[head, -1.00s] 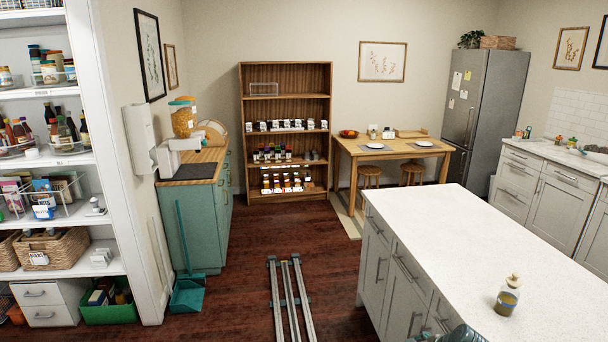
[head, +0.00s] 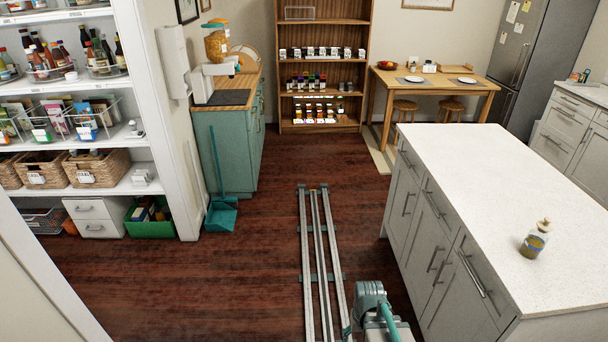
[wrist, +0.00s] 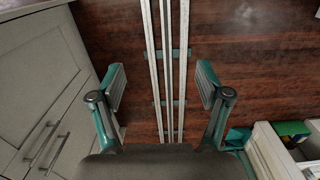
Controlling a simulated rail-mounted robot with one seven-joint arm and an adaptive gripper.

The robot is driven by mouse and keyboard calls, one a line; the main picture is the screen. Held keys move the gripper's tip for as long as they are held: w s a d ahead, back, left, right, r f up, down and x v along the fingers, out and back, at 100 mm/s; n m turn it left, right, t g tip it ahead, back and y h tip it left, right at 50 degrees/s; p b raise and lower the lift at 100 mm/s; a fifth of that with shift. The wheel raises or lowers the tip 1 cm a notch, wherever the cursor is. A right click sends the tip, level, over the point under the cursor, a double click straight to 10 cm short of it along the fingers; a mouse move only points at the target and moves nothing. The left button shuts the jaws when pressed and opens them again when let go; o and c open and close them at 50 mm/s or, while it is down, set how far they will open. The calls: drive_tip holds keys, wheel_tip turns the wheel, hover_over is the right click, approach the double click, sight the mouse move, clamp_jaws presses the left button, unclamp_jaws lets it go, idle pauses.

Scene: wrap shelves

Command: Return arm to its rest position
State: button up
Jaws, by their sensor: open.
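My gripper (wrist: 160,98) is open in the wrist view, with its two teal and grey fingers wide apart. Nothing is between the fingers. Below it I see the dark wooden floor (wrist: 245,75) and the rails (wrist: 169,60). In the head view, part of my own arm shows at the bottom, beside the rails (head: 318,230); the gripper itself does not show clearly there.
The white-topped island (head: 480,180) stands to the right, with a small jar (head: 533,243) on it. A pantry shelf (head: 150,180) stands at the left. A teal dustpan (head: 221,215) is by the teal cabinet (head: 225,150). The floor around the rails is clear.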

drive_tip(key=s+f+g, duration=0.3)
drive_tip(key=s+f, duration=0.5)
drive_tip(key=s, duration=0.5)
drive_tip(key=s+f+g, duration=0.3)
drive_tip(key=s+f, duration=0.5)
drive_tip(key=s, duration=0.6)
drive_tip(key=shift+s+f+b, duration=0.25)
drive_tip(key=shift+f+b, duration=0.1)
drive_tip(key=shift+f, duration=0.05)
